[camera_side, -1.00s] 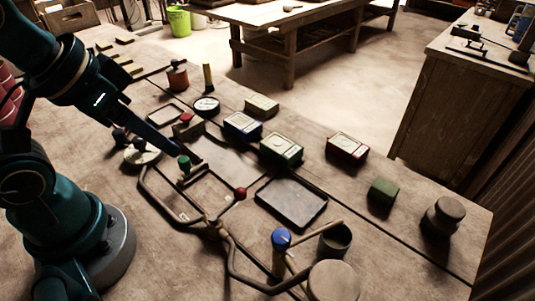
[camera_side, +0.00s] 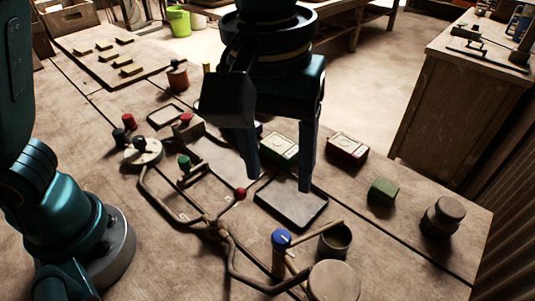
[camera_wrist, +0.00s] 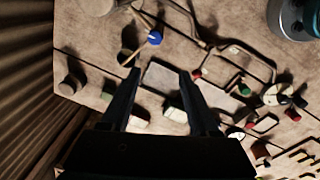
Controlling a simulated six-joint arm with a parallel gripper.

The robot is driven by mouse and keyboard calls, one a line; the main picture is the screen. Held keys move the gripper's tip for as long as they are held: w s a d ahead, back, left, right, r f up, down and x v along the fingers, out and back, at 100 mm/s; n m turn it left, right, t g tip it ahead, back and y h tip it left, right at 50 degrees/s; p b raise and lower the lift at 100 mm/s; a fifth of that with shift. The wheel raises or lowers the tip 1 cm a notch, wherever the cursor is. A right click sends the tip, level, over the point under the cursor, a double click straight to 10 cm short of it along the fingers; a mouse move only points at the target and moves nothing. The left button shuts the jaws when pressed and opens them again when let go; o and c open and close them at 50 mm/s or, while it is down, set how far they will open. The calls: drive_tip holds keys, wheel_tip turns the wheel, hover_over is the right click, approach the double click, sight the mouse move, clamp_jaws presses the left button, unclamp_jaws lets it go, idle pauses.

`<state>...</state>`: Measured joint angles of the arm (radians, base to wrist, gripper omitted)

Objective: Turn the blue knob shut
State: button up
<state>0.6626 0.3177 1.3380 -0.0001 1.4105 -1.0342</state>
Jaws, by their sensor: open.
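The blue knob (camera_side: 281,238) sits on top of a short upright post near the front of the table, at the pipe frame. In the wrist view the blue knob (camera_wrist: 154,38) is at the upper middle, beyond the fingertips. My gripper (camera_side: 277,180) is open and empty, pointing down above the dark shallow tray, behind the knob and apart from it. In the wrist view its two fingers (camera_wrist: 160,72) are spread wide with the tray between them.
A dark tray (camera_side: 306,219) lies under my gripper. A cup with a stick (camera_side: 335,243) stands right beside the blue knob, and a round block (camera_side: 334,282) is in front. Red knob (camera_side: 240,194) and green knob (camera_side: 184,162) rise from the pipes. Tins (camera_side: 347,149) stand behind.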

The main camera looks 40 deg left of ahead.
sight(281, 236)
drive_tip(key=shift+m+g, duration=0.3)
drive_tip(key=shift+m, duration=0.3)
drive_tip(key=s+d+f, duration=0.2)
drive_tip(key=f, duration=0.1)
drive_tip(key=shift+d+f, duration=0.1)
drive_tip(key=shift+d, duration=0.2)
drive_tip(key=shift+f, duration=2.4)
clamp_jaws()
